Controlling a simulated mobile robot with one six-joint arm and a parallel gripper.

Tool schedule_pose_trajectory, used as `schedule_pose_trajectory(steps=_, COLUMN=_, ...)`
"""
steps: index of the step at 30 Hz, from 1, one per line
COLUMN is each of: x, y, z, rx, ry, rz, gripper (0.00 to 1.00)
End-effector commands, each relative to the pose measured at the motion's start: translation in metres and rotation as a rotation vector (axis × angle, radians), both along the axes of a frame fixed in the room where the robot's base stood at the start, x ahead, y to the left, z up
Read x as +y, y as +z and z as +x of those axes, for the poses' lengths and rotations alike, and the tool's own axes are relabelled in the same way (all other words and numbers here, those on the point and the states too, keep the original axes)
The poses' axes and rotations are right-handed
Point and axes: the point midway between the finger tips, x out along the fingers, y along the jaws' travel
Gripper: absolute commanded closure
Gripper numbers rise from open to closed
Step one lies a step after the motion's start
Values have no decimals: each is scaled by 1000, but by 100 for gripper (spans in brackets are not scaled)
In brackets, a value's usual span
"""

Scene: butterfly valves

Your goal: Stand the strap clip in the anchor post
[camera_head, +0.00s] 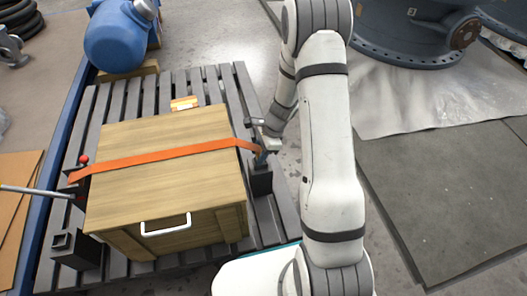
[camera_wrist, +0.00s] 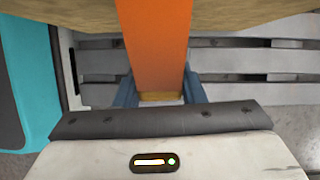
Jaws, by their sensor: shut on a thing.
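The orange strap (camera_head: 165,156) lies over the wooden crate and runs off its right side to my gripper (camera_head: 262,157). In the wrist view the strap (camera_wrist: 153,45) comes down between the two blue fingers of my gripper (camera_wrist: 160,95). A tan edge at the strap's end, which looks like the strap clip (camera_wrist: 161,97), sits between the fingers. My gripper is shut on it. The dark anchor post (camera_head: 261,183) stands on the pallet right of the crate, directly below the fingertips in the head view. Whether the clip touches the post or is inside it is hidden.
The wooden crate (camera_head: 170,190) with a white handle (camera_head: 165,225) stands on a grey slatted pallet (camera_head: 243,90). Another dark socket post (camera_head: 75,245) is at the front left. A red-knobbed lever (camera_head: 84,160) is left of the crate.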

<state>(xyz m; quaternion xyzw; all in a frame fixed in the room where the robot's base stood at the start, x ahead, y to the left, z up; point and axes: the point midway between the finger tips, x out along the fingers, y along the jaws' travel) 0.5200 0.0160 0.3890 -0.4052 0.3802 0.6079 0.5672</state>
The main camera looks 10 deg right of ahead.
Motion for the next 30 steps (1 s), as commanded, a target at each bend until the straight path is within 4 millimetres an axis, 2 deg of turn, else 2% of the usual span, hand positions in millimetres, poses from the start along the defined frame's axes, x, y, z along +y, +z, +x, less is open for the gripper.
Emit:
schedule_pose_trajectory(steps=14, x=0, y=-1, z=0, rx=0, ry=0, rz=0, gripper=93)
schedule_pose_trajectory(steps=30, x=0, y=-10, z=0, rx=0, ry=-1, rz=0, gripper=93)
